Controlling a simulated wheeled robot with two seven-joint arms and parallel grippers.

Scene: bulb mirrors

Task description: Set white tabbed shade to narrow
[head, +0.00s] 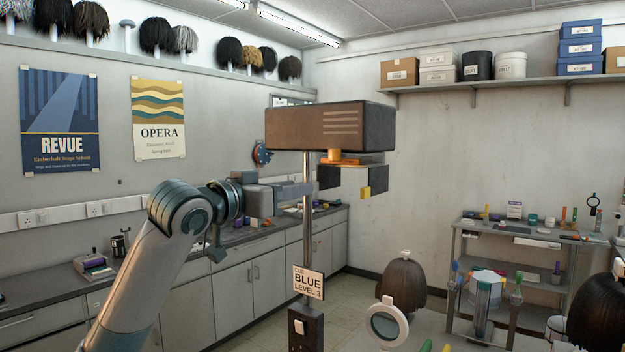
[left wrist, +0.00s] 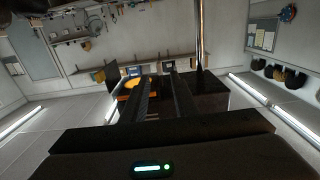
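A dark brown box-shaped lamp head (head: 330,126) sits high on a metal pole. Under it are an orange part (head: 344,157), a dark flap at the left (head: 329,177), and another at the right (head: 351,176) with a yellow tab (head: 366,191). I cannot make out a white tab. My left gripper (head: 308,189) points right, level with the flaps, overlapping the pole in the picture; contact cannot be told. In the left wrist view its two dark fingers (left wrist: 165,97) are apart with nothing clear between them, and the orange part (left wrist: 132,84) shows beyond. My right gripper is not in view.
A sign reading "CUE BLUE LEVEL 3" (head: 308,282) is on the pole, above a switch box (head: 305,326). A white-rimmed round mirror (head: 386,325) and a brown wig (head: 402,283) stand lower right. A counter with cabinets runs along the left wall.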

